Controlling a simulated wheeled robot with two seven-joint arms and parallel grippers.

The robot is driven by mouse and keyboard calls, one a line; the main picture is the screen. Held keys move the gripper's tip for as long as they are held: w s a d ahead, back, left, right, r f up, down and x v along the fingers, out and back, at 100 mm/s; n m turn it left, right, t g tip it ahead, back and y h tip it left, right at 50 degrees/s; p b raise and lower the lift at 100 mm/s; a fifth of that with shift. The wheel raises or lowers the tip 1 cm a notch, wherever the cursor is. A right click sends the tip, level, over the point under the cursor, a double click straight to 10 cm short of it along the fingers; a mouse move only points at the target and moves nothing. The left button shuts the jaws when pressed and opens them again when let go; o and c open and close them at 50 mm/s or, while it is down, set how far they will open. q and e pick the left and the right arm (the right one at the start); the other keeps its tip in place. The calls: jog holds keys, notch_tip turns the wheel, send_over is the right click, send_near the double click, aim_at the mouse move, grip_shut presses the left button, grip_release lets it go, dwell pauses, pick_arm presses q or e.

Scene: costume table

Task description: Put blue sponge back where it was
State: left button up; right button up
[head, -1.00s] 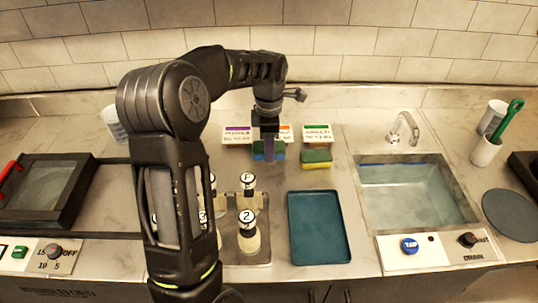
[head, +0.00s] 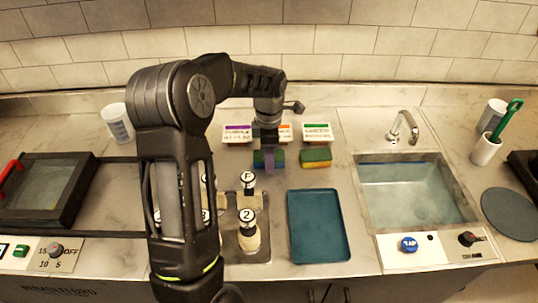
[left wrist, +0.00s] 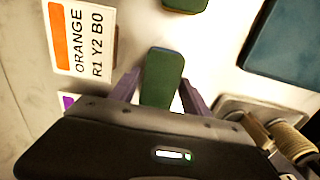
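The blue sponge (head: 278,160), with a green top, is at the back of the counter below my left gripper (head: 268,158). In the left wrist view its green face (left wrist: 163,78) lies between the two purple fingers of my left gripper (left wrist: 160,85), which press close on both sides. In the head view one finger covers part of it. It looks level with the counter; whether it touches it I cannot tell. My right gripper is not in view.
A yellow-green sponge (head: 316,157) sits just right, before the green-marked card (head: 317,132). Purple-marked (head: 237,133) and orange-marked (left wrist: 78,38) cards stand behind. A teal tray (head: 318,226), bottles (head: 248,233) and a sink (head: 413,190) are nearer.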

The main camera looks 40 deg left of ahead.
pick_arm(q)
jog(key=shift+o, duration=0.6)
jog(key=shift+r, duration=0.25)
notch_tip(320, 180, up, 12)
jog(key=b, duration=0.1)
jog(key=shift+f, duration=0.15)
dwell(0.6)
